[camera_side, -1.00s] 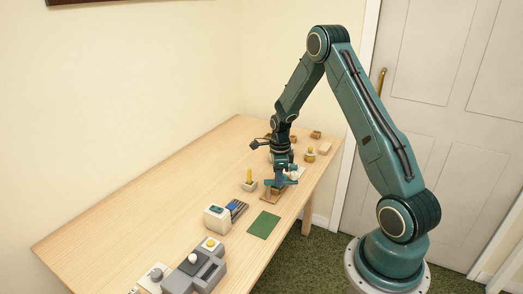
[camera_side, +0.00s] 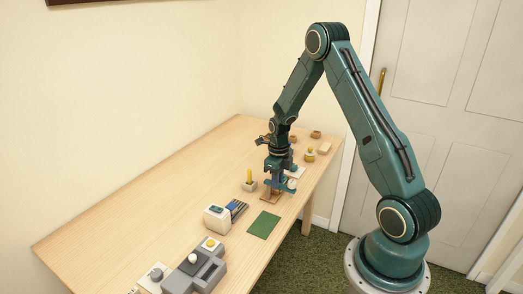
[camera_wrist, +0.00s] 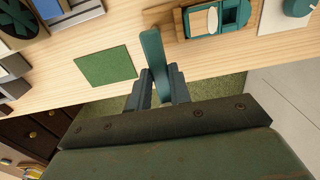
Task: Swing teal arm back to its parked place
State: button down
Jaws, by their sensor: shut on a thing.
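The teal arm (camera_wrist: 153,52) is a flat bar that stands up between my fingers in the wrist view. My gripper (camera_wrist: 158,82) is shut on it. A wooden base (camera_wrist: 180,22) with a teal block (camera_wrist: 228,15) lies just beyond, to the right of the bar's far end. Whether the bar joins this base cannot be told. In the side view my gripper (camera_side: 277,175) is low over the wooden base (camera_side: 270,196) near the table's right edge, and it partly hides the teal arm.
A green mat (camera_side: 264,224) lies flat nearer the camera. A white box (camera_side: 217,217), a grey device (camera_side: 195,272) and a holder with a yellow stick (camera_side: 250,178) stand to the left. Small blocks (camera_side: 325,148) lie behind. The left of the table (camera_side: 120,225) is bare.

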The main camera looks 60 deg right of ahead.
jog(key=c, duration=1.3)
grip_release()
jog(key=shift+r, duration=0.1)
notch_tip(320, 180, up, 14)
jog(key=shift+f, duration=0.15)
jog(key=shift+a, duration=0.1)
